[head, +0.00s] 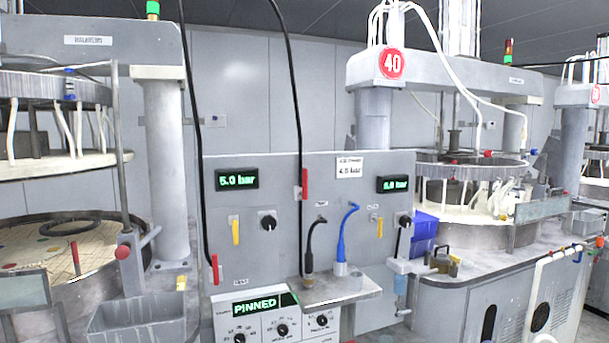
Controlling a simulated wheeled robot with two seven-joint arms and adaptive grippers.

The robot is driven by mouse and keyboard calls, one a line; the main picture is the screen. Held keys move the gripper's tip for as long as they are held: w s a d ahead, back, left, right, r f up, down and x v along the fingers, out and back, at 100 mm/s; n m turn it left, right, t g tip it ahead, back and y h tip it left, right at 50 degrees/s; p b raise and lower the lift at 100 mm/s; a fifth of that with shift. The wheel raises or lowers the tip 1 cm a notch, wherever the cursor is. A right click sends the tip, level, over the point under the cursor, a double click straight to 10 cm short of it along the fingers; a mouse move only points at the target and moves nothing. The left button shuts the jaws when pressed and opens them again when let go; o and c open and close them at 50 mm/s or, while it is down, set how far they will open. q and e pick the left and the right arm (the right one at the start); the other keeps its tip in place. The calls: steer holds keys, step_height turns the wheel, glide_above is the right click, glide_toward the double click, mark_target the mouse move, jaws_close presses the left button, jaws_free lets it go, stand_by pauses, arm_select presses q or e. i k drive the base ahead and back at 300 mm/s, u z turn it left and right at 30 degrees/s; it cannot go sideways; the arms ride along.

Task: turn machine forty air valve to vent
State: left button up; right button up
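Machine forty, with a round red "40" sign (391,63), stands at the right behind a grey panel (330,200). On the panel's right part are a green-lit display reading about 6.0 bar (393,184), a yellow lever (379,228) hanging down and a black knob (404,220). The left part has a 5.0 bar display (237,180), another yellow lever (236,231) pointing down and another black knob (267,222). The small labels by the levers and knobs are too small to read, so I cannot tell which is the air valve. Neither gripper shows.
A shelf (340,292) juts from the panel, with a black hose (315,240) and blue hose (346,232) standing over it. Red handles (305,184) sit on hanging black lines. A box below reads "PINNED" (256,306). A blue bin (422,230) sits right of the panel.

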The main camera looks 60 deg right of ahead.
mark_target(305, 184)
steer(key=z, duration=0.55)
steer(key=i, duration=0.75)
steer(key=z, duration=0.8)
